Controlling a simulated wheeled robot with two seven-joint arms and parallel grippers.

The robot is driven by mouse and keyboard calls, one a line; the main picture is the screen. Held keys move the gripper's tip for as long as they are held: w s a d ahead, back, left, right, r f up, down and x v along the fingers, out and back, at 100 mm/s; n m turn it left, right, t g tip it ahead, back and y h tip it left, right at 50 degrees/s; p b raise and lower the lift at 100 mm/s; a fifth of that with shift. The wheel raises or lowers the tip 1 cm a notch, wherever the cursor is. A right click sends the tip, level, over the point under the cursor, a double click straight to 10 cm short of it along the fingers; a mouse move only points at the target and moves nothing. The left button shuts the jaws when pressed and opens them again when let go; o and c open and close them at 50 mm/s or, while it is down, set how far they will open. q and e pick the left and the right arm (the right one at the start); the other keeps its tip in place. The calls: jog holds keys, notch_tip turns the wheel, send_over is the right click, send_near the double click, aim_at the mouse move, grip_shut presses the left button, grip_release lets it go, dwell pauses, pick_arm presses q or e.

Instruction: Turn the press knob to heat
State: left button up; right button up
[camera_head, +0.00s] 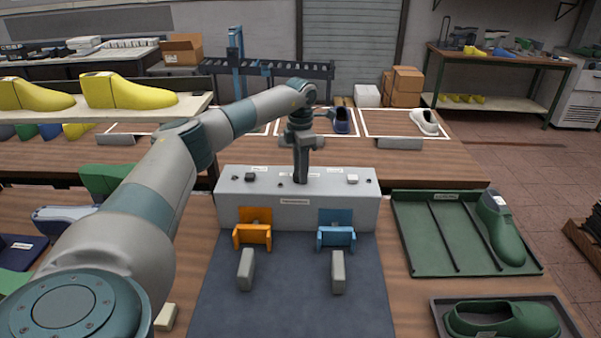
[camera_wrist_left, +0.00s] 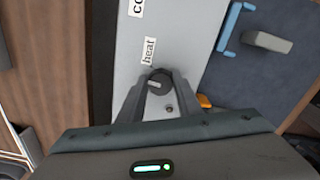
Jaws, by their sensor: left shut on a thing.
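The press (camera_head: 345,205) is a light grey box at the middle of the table, with small parts along its top. My left gripper (camera_head: 300,178) points down onto the press top. In the left wrist view its fingers (camera_wrist_left: 158,86) are shut on a dark round knob (camera_wrist_left: 159,75), one finger on each side. A light mark shows on the knob. A white label reading "heat" (camera_wrist_left: 148,50) lies just above the knob in that view, and another label, cut off, begins with "co" (camera_wrist_left: 137,8). In the head view the gripper hides the knob. My right gripper is not in view.
An orange bracket (camera_head: 252,235) and a blue bracket (camera_head: 335,237) stand at the press front, with two grey blocks on the dark mat (camera_head: 290,300). Yellow lasts (camera_head: 125,91) are on a shelf at left.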

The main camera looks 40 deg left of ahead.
pick_arm(q)
jog(key=m, duration=0.3)
jog(key=shift+m+b, duration=0.35)
jog(key=shift+m, duration=0.05)
jog(key=shift+r+m, duration=0.1)
jog(key=shift+m, duration=1.9)
jog(key=o, duration=1)
jog(key=shift+d, duration=0.1)
jog(key=shift+o, duration=0.2)
jog(key=shift+r+b, duration=0.1)
jog(key=shift+b, duration=0.25)
